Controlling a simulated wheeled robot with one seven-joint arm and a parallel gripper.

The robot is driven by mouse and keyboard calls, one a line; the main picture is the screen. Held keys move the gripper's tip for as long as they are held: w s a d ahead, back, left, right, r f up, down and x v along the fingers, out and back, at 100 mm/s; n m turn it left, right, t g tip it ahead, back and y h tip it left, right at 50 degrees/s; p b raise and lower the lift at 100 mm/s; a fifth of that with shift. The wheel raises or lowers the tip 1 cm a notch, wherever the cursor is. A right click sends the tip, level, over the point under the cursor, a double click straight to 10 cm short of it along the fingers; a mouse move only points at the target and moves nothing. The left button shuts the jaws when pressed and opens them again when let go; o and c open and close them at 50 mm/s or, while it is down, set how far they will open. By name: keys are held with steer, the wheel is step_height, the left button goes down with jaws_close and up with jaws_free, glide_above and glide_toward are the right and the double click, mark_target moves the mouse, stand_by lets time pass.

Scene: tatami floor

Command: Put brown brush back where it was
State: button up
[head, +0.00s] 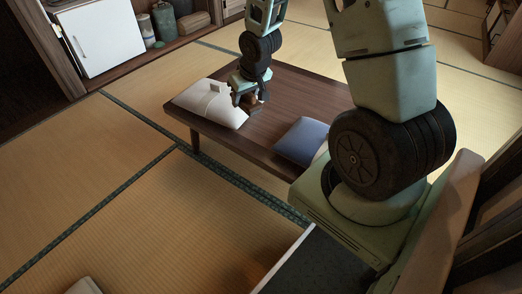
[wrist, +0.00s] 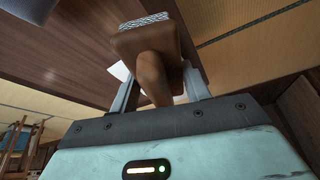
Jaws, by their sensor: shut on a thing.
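The brown brush (wrist: 155,75) is in my gripper in the wrist view. Its handle lies between the two fingers, and its block with pale bristles points away from the palm. In the head view my gripper (head: 249,100) is over the low wooden table (head: 300,92), close to the white cushion-like thing (head: 211,100). The brush shows there only as a small brown patch (head: 254,105) at the fingers. I cannot tell whether the brush touches the table.
A blue cushion-like thing (head: 302,141) is on the table's near side, partly behind my arm. A white cabinet door (head: 102,39) and a shelf with containers (head: 163,20) stand at the back left. Tatami floor (head: 110,160) is open left of the table.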

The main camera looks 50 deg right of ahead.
steer(key=m+b, duration=0.1)
steer(key=b, duration=0.5)
glide_above(258, 135)
steer(key=s, duration=0.1)
step_height(258, 135, down, 7)
step_height(258, 135, down, 10)
steer(key=b, duration=0.6)
steer(key=shift+s+a+b, duration=0.1)
steer(key=shift+s+b, duration=0.05)
steer(key=shift+b, duration=0.2)
steer(key=o, duration=0.5)
steer(key=shift+f, duration=0.15)
steer(key=o, duration=0.4)
steer(key=shift+o, duration=0.2)
